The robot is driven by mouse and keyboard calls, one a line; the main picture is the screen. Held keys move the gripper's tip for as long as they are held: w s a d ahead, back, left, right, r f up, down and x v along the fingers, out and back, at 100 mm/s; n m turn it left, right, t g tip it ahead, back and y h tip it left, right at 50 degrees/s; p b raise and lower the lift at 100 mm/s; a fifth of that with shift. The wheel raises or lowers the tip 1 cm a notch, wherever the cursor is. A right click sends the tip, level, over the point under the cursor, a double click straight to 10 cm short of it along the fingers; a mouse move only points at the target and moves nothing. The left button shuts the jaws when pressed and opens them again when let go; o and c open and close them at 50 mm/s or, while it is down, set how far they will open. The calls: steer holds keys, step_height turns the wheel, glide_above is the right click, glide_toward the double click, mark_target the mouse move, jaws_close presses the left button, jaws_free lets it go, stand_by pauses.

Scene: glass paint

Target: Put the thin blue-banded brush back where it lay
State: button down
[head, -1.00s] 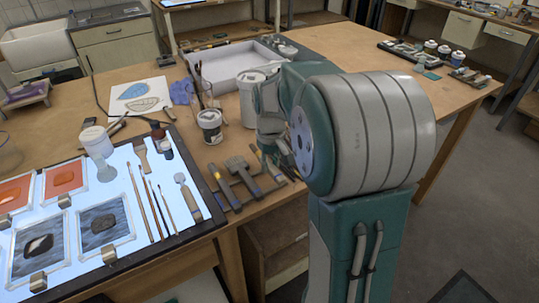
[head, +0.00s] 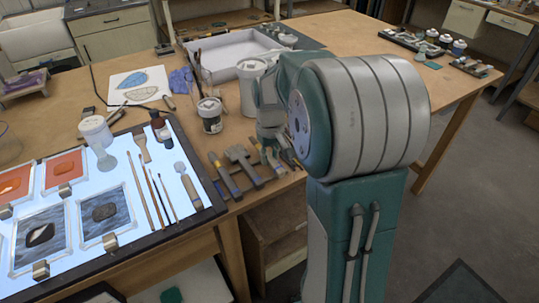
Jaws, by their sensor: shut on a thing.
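My gripper (head: 271,143) is over the front edge of the wooden table, low beside the row of flat tools. It is partly hidden behind my own arm. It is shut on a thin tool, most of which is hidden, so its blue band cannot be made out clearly. Flat brushes and tools (head: 225,181) lie side by side to the left of it, near the table edge.
A white bucket (head: 249,92), a dark-labelled jar (head: 210,116) and a brown bottle (head: 160,128) stand left of and behind my gripper. A grey tray (head: 226,60) is at the back.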

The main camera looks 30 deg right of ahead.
steer(key=shift+f, duration=0.3)
stand_by(0.8)
steer(key=shift+c, duration=2.1)
jaws_free()
